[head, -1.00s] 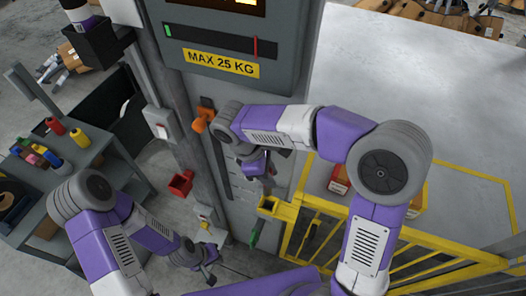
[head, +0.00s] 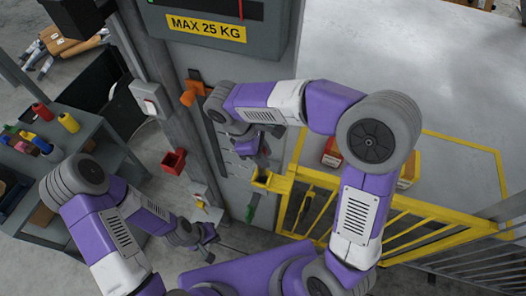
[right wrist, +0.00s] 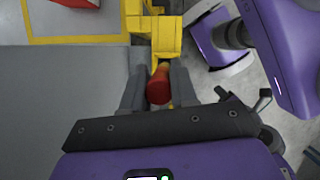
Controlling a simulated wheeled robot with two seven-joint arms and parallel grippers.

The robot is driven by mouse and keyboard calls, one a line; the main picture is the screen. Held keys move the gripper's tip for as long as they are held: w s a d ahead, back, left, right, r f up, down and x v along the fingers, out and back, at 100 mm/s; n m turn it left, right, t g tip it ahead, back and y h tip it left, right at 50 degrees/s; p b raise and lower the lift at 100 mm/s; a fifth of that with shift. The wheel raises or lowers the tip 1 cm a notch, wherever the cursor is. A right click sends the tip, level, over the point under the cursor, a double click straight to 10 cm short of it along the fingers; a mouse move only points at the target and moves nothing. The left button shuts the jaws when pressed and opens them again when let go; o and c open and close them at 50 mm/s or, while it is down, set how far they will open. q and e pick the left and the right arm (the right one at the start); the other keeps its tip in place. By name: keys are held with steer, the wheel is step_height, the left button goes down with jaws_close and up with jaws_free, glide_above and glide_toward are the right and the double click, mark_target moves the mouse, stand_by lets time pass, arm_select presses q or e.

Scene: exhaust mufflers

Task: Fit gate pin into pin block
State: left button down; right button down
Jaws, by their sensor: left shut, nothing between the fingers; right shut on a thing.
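The gate pin (right wrist: 158,88) is a red rounded piece between the fingers of my right gripper (right wrist: 156,84) in the right wrist view. That gripper is shut on it; in the head view the gripper (head: 264,152) hangs just above the yellow pin block (head: 262,180), with the pin hardly visible. The pin block also shows in the right wrist view (right wrist: 167,36), just beyond the pin's far end. I cannot tell whether the pin's tip is inside the block. My left gripper (head: 212,234) is shut and empty, low and left of the block.
The yellow gate (head: 340,228) runs right from the pin block. A table (head: 85,165) with coloured spools stands left. Red boxes (head: 332,152) lie behind the gate.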

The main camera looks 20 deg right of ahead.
steer(key=shift+f+b, duration=2.15)
steer(key=shift+f, duration=1.5)
steer(key=c, duration=0.8)
jaws_free()
steer(key=p+v, duration=0.1)
steer(key=v, duration=0.6)
steer(key=shift+r, duration=0.25)
steer(key=shift+a, duration=0.1)
